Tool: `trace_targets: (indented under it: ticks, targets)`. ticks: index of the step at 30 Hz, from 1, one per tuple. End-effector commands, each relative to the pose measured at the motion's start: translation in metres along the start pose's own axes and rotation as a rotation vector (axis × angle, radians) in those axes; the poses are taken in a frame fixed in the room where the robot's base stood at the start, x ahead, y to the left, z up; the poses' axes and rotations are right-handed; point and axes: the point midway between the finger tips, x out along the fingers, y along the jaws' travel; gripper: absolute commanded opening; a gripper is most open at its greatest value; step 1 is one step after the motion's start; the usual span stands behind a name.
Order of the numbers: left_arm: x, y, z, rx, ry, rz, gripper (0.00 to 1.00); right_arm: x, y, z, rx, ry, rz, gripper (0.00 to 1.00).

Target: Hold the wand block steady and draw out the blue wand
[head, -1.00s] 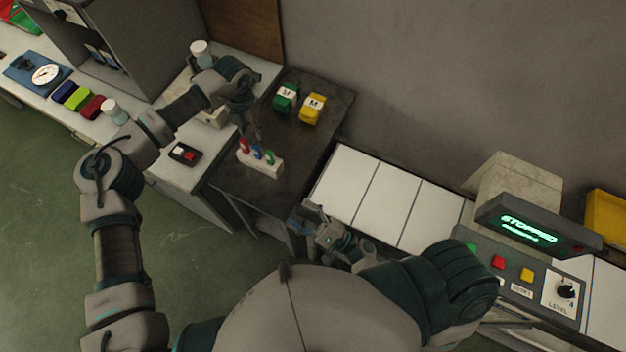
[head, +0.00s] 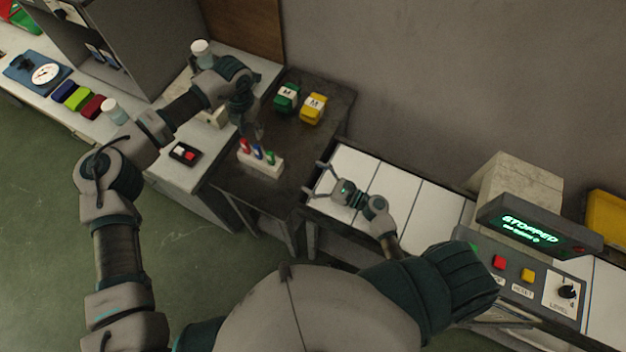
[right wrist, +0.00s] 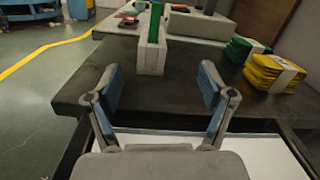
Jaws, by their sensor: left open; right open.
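The white wand block (head: 266,170) stands on the dark table, with a red wand (head: 244,145), the blue wand (head: 257,152) and a green wand (head: 270,157) upright in a row. My left gripper (head: 255,138) is open just above the block, over the wands; whether it touches one I cannot tell. My right gripper (head: 314,180) is open and empty, to the right of the block and apart from it, pointing toward it. In the right wrist view the block (right wrist: 152,58) is ahead, beyond the open fingers (right wrist: 163,85), with the green wand (right wrist: 154,22) nearest; the blue wand is mostly hidden behind it.
Green (head: 286,97) and yellow (head: 313,108) labelled bundles lie at the back of the dark table (head: 230,182). The white-panelled conveyor (head: 385,205) lies under my right gripper. A stopped control panel (head: 530,225) is at right. A white bench with a switch box (head: 185,153) is at left.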

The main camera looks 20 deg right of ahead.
Motion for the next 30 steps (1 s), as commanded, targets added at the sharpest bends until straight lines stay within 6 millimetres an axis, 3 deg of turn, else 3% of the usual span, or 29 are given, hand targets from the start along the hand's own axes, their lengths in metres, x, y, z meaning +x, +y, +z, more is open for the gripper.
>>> trace_targets:
  ticks: [6,11,30]
  targets:
    - [0.000,-0.001,0.000,0.001,0.000,0.001,0.42,-0.001,0.009,-0.014,0.161,0.055,0.023,0.81]
    - [0.000,-0.001,0.000,0.001,0.000,0.001,0.42,0.014,0.010,-0.016,0.178,0.058,0.023,0.81]
    - [0.000,-0.001,0.000,0.001,0.000,0.001,0.42,0.145,0.014,-0.022,0.176,0.056,0.024,0.81]
